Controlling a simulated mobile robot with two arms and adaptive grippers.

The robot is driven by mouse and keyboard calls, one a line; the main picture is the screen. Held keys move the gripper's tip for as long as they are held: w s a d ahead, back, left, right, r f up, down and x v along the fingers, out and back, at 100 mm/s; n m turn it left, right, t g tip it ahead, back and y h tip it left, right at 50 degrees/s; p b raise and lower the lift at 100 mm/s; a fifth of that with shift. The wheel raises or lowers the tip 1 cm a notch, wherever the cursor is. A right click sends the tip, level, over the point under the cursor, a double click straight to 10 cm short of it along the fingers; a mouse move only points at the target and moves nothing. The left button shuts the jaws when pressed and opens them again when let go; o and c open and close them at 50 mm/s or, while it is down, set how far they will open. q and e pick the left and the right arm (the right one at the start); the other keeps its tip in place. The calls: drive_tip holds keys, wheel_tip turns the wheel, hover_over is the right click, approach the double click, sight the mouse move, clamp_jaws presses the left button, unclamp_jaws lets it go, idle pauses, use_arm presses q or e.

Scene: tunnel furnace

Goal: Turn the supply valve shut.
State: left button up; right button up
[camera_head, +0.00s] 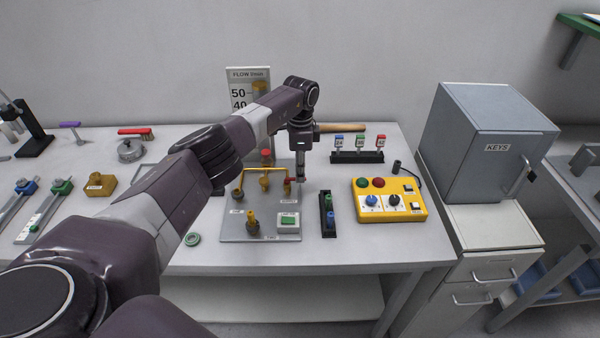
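A grey plate (232,233) on the bench carries yellow pipework (262,170) with several small valves. What looks like the supply valve (287,188), with an orange-red part, stands at the right end of the pipe above a small label too small to read surely. My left gripper (299,176) points down just beside and above this valve. It is seen nearly edge-on, so its opening and any contact are unclear. Another brass valve (252,221) stands at the plate's front, beside a small box with a green display (288,220). My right gripper is out of view.
A flow gauge board (238,90) stands behind, partly hidden by my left arm.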

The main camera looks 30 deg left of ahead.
use_arm(q)
drive_tip(key=o, duration=0.4)
drive_tip(key=shift+w+r, duration=0.1)
wheel_tip(320, 180, up, 12)
idle(0.4)
idle(0.4)
